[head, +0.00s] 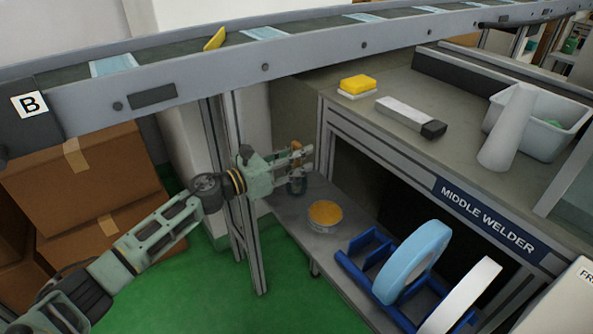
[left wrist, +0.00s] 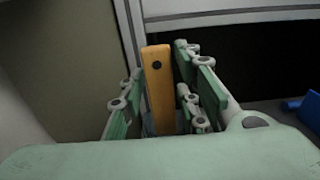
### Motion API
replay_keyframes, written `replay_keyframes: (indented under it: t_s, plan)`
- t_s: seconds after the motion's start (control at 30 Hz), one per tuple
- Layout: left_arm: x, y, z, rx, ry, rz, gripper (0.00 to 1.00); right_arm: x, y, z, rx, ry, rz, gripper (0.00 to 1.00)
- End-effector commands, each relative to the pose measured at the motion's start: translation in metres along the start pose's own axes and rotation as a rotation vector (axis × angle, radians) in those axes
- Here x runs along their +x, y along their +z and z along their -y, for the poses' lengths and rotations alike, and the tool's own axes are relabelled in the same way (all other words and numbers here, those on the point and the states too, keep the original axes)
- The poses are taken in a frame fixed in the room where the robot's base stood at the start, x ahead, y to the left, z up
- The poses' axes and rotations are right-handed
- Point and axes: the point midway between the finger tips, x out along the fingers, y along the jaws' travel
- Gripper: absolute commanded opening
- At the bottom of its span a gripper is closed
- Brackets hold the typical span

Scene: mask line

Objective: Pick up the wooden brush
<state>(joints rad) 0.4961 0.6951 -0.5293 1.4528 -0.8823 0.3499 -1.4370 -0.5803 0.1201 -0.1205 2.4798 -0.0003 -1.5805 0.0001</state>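The wooden brush (head: 297,184) stands upright on the low shelf under the welder counter, its handle pointing up. In the left wrist view its orange-yellow handle (left wrist: 158,84), with a dark hole near the top, stands between my two green-grey fingers. My left gripper (head: 299,154) reaches in from the left with its fingers around the handle. The lower part of the brush is mostly hidden in the wrist view. My right gripper is not in view.
A round tin with an orange top (head: 325,213) sits close by on the shelf (head: 290,208). A blue rack (head: 363,262) holds a blue roll (head: 413,262) and a white roll (head: 462,296). The counter (head: 455,93) overhangs the shelf. A conveyor (head: 205,79) and its posts (head: 243,200) stand close behind my arm.

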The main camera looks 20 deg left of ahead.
Motion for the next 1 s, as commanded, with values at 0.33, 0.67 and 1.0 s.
replay_keyframes:
  t_s: [0.33, 0.67, 1.0]
  plan:
    - [0.0, 0.0, 0.0, 0.0, 0.0, 0.0, 0.0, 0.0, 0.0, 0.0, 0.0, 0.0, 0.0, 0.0]
    - [0.0, 0.003, 0.0, 0.001, 0.0, 0.001, 0.0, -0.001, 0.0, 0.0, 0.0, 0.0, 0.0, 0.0]
    - [0.0, 0.038, 0.0, 0.004, 0.0, 0.001, 0.0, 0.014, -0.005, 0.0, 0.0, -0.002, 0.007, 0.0]
